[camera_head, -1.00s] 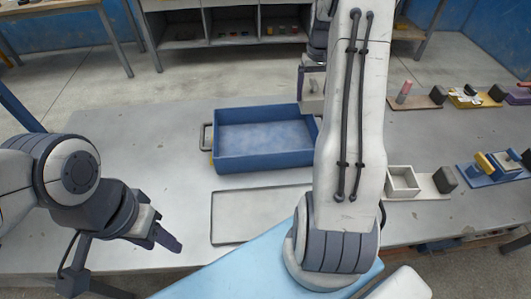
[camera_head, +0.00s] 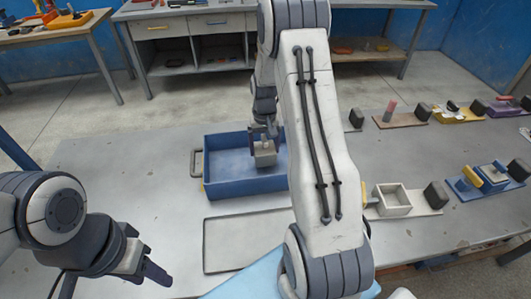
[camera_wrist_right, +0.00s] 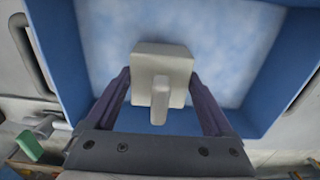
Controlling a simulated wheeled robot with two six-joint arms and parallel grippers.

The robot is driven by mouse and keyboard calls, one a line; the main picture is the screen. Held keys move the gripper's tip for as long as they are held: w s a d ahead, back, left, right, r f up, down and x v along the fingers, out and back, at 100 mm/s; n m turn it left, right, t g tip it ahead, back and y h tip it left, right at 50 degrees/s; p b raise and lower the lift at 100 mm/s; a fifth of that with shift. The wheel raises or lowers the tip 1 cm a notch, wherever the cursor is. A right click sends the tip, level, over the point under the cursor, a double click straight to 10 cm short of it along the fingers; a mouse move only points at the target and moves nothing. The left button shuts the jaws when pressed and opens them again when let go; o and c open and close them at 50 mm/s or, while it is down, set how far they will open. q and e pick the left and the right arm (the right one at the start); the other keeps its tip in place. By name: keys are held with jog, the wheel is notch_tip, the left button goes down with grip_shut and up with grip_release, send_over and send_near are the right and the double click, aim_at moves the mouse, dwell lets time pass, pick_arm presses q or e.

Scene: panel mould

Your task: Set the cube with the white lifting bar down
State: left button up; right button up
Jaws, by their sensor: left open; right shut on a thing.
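The cube (camera_head: 265,158) is grey-white and sits at the end of my right gripper (camera_head: 264,133), over the blue tray (camera_head: 222,188). In the right wrist view, the cube (camera_wrist_right: 161,66) carries a white lifting bar (camera_wrist_right: 160,100), and the fingers of my right gripper (camera_wrist_right: 160,88) are shut on it. The tray floor (camera_wrist_right: 235,50) lies behind the cube in that view; I cannot tell whether the cube touches it. My left gripper (camera_head: 150,268) is open and empty, low at the left, apart from the tray. My right arm hides the tray's right end.
A flat grey panel (camera_head: 240,240) lies in front of the tray. Several mould stations stand at the right, including an open white box (camera_head: 392,198) and a blue plate (camera_head: 485,182) with a yellow piece. The table left of the tray is clear.

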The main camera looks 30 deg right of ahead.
aim_at(265, 154)
jog(key=shift+f, duration=1.6)
jog(key=shift+f, duration=0.15)
jog(key=o, duration=1.4)
